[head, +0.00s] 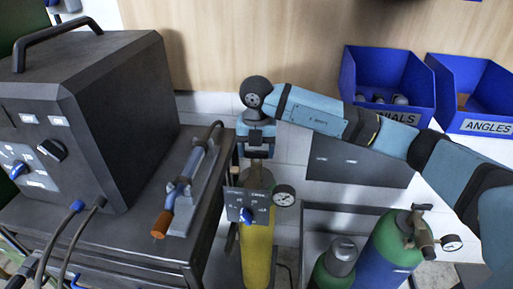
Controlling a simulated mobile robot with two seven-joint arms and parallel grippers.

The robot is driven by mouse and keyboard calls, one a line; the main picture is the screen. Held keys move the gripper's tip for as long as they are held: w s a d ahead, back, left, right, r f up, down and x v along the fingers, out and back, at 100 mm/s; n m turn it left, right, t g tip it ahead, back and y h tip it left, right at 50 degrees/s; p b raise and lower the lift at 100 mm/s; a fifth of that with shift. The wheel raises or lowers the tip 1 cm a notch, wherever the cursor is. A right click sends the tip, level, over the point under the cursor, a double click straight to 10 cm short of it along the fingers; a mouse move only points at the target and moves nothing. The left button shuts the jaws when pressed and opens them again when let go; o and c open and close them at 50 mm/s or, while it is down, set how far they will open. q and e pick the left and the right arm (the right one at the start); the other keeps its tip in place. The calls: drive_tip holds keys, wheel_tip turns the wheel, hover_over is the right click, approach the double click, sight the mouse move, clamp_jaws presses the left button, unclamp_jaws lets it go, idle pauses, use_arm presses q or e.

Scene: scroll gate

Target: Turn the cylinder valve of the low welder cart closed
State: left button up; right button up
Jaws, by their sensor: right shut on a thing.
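The dark welder cart (130,240) stands at the left. A yellow cylinder (256,255) stands at its right side. A small dark panel with a blue knob (247,215) and a round gauge (284,195) sit at the cylinder's upper part. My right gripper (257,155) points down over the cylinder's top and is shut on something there. That is where the cylinder valve would be, but the gripper hides it, so I cannot tell how far it is turned. My left gripper is not in view.
A black welder box (95,110) and a torch with an orange tip (180,195) are on the cart. A green-and-blue cylinder (390,250) and a smaller green one (335,262) stand at the lower right. Blue bins (385,75) are at the back right.

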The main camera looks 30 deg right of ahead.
sight(257, 151)
drive_tip(key=shift+m, duration=0.6)
drive_tip(key=o, duration=0.8)
drive_tip(key=shift+c, duration=0.2)
drive_tip(key=shift+o, duration=0.9)
wheel_tip(257, 151, up, 14)
drive_tip(key=shift+f, duration=0.1)
